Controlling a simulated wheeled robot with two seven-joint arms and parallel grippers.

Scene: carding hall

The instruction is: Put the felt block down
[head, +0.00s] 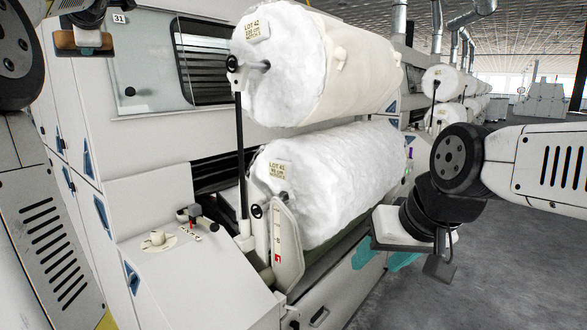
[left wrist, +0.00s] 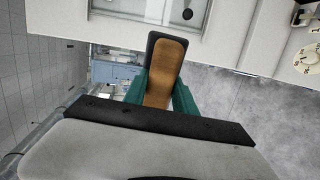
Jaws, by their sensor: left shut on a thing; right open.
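The felt block (left wrist: 167,62), brown with a dark layer along its edge, is held between the teal fingers of my left gripper (left wrist: 160,95). In the head view the block (head: 78,42) is at the upper left, in the air in front of the pale machine. My left gripper's fingers are hardly visible there. My right gripper (head: 398,252) is at the right of the head view, open, with teal fingers beside the lower roll. I see nothing between its fingers, though my wrist partly hides them.
Two white fibre rolls, an upper (head: 365,70) and a lower (head: 340,175), lie on the machine. The sloping machine top (head: 190,285) carries a knob (head: 157,240) and a small red-and-black lever (head: 198,216). Grey floor (head: 500,270) is clear at the lower right.

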